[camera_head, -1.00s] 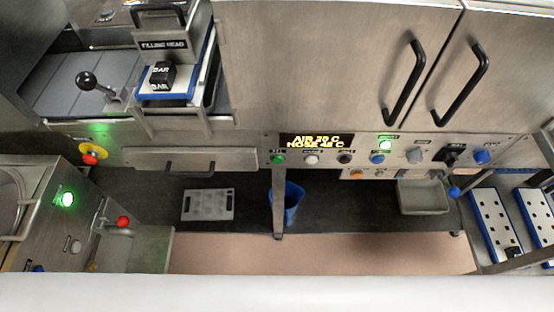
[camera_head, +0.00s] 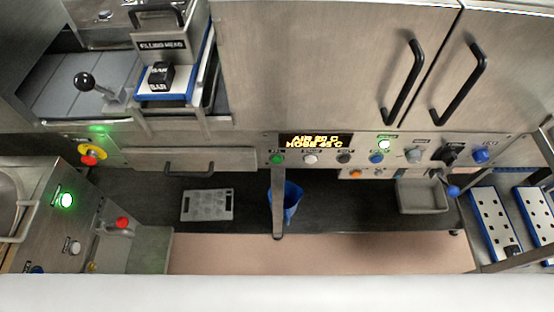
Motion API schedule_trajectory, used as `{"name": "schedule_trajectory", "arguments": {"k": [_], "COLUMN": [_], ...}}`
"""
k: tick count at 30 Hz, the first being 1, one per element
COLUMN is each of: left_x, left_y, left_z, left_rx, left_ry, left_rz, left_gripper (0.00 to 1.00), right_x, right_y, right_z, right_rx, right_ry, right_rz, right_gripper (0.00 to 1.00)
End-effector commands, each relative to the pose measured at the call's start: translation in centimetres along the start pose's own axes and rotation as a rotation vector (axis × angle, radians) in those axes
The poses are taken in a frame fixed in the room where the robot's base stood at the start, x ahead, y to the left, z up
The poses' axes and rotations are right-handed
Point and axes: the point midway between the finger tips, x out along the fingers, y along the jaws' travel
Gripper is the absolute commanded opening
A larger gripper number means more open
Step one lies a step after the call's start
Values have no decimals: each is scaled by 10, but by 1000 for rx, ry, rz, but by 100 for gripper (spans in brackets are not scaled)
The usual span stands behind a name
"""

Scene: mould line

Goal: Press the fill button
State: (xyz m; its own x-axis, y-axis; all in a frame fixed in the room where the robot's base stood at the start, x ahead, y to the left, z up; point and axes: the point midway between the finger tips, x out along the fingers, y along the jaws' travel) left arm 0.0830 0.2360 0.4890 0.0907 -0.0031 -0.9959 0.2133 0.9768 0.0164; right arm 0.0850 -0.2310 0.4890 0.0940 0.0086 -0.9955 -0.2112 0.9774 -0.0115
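Below the display is a row of buttons: a green button (camera_head: 277,159), a white button (camera_head: 310,159), a black button (camera_head: 344,158) and a blue button (camera_head: 377,158). Their labels are too small to read surely, so I cannot tell for certain which is the fill button. Neither of my grippers is in view.
The filling head (camera_head: 160,44) stands at upper left beside a black-knobbed lever (camera_head: 84,82). A grey mould tray (camera_head: 207,205), blue cup (camera_head: 292,203) and grey bin (camera_head: 421,196) sit on the dark shelf. A steel post (camera_head: 278,205) stands before the cup. Blue-edged racks (camera_head: 493,222) are at right.

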Motion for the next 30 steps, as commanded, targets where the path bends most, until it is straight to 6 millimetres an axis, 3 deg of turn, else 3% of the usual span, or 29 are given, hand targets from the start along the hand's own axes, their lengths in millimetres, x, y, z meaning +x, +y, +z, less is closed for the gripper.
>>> {"name": "schedule_trajectory", "arguments": {"k": [30], "left_x": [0], "left_y": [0], "left_z": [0], "left_rx": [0], "left_ry": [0], "left_rz": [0], "left_gripper": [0], "right_x": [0], "right_y": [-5], "right_z": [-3], "right_rx": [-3], "right_ry": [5], "right_rz": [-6], "right_gripper": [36]}}
